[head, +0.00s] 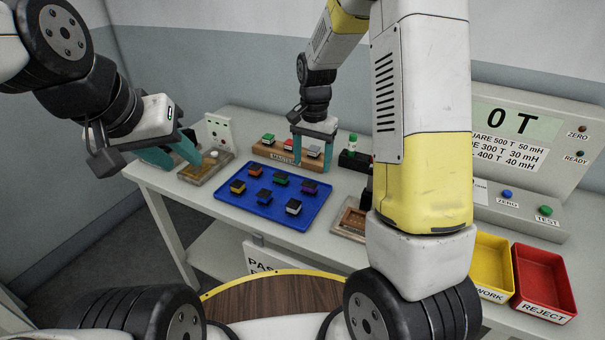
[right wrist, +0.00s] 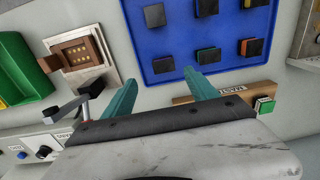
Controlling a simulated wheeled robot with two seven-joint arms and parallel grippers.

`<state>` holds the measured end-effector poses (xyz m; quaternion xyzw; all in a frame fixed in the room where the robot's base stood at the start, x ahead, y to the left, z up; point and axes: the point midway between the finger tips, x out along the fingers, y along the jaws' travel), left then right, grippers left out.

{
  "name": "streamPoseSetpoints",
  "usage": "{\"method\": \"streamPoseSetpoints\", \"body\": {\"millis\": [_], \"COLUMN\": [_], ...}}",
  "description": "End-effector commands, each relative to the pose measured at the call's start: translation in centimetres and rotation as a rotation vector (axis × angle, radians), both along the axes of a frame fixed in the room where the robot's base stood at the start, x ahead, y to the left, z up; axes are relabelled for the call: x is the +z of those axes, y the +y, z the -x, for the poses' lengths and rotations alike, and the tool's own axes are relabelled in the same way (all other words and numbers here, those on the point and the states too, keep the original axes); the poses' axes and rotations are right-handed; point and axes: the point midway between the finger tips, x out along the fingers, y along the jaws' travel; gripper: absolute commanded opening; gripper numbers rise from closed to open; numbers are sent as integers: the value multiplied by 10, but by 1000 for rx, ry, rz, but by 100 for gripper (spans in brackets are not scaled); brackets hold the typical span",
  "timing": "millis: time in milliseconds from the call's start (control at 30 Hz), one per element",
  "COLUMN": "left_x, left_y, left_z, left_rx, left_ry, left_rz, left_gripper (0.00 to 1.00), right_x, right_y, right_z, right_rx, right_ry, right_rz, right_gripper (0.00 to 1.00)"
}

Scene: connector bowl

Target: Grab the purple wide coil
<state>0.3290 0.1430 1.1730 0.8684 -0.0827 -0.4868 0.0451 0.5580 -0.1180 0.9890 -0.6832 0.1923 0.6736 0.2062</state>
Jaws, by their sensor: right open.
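Several other coils share the tray, including a green one (head: 280,179) and a white one (head: 293,207). A wooden MASTER block (head: 269,153) stands behind the tray. A brown fixture (head: 349,219) is to the right, with yellow (head: 490,262) and red bins (head: 543,282) farther right.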

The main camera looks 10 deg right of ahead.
Motion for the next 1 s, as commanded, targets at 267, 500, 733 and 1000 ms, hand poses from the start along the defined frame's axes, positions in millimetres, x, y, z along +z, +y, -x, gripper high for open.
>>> {"method": "streamPoseSetpoints", "body": {"millis": [267, 500, 733, 1000], "left_x": [0, 0, 0, 0], "left_y": [0, 0, 0, 0], "left_z": [0, 0, 0, 0], "left_rx": [0, 0, 0, 0], "left_ry": [0, 0, 0, 0], "left_rz": [0, 0, 0, 0], "left_gripper": [36, 36, 36, 36], "right_x": [-33, -63, -90, -93], "right_y": [1, 4, 4, 5], "right_z": [-6, -9, -11, -12], "right_rx": [-24, -21, -22, -22], "right_ry": [23, 23, 21, 20], "right_rz": [17, 16, 16, 15], "right_gripper": [67, 67, 67, 67]}}
